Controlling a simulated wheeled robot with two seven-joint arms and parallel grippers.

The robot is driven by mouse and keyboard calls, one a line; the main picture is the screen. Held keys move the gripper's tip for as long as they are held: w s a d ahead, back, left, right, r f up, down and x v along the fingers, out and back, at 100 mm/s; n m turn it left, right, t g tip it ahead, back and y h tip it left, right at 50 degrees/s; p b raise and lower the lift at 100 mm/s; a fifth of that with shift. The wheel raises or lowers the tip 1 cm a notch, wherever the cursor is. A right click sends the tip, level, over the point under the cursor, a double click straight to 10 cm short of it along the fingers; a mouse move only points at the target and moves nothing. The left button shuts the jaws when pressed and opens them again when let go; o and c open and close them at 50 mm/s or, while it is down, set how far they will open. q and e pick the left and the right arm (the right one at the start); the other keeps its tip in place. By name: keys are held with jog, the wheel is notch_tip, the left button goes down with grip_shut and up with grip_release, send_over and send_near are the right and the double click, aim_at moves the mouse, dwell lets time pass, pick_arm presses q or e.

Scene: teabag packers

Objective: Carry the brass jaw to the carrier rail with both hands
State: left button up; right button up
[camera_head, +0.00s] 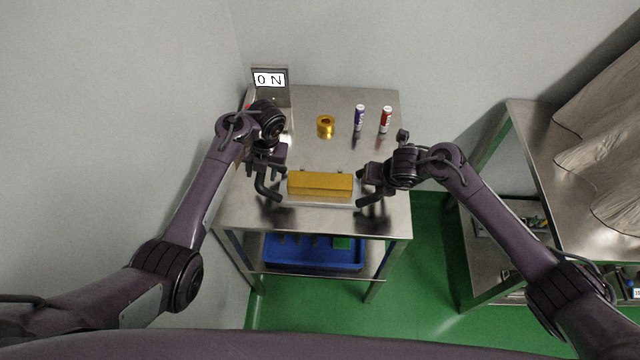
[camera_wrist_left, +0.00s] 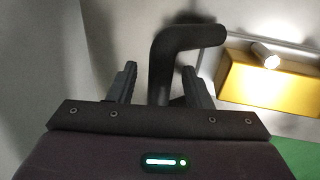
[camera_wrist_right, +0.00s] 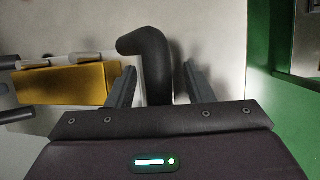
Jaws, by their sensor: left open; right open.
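The brass jaw (camera_head: 320,186) is a long golden block lying across the front of the steel table, on a pale metal strip. It also shows at the right of the left wrist view (camera_wrist_left: 270,85) and the left of the right wrist view (camera_wrist_right: 65,84). My left gripper (camera_head: 270,172) is open beside its left end, and my right gripper (camera_head: 366,182) is open beside its right end. A black bent bar stands between the fingers in the left wrist view (camera_wrist_left: 165,65) and in the right wrist view (camera_wrist_right: 155,65). I cannot tell whether the fingers touch these bars. I cannot clearly identify the carrier rail.
A brass ring (camera_head: 325,126), a blue canister (camera_head: 359,117) and a red canister (camera_head: 385,119) stand behind on the table (camera_head: 385,215). An "ON" sign (camera_head: 270,80) stands at the back left. A blue tray (camera_head: 312,262) lies below. Another table stands right.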

pick_arm(q)
jog(key=shift+f, duration=0.2)
pick_arm(e)
jog(key=shift+w+f, duration=0.15)
jog(key=shift+f, duration=0.05)
pick_arm(q)
grip_shut()
pick_arm(e)
grip_shut()
dwell(0.9)
pick_arm(q)
jog(key=shift+w+r, duration=0.15)
jog(key=shift+r, duration=0.15)
pick_arm(e)
jog(key=shift+w+r, duration=0.1)
jog(key=shift+r, duration=0.2)
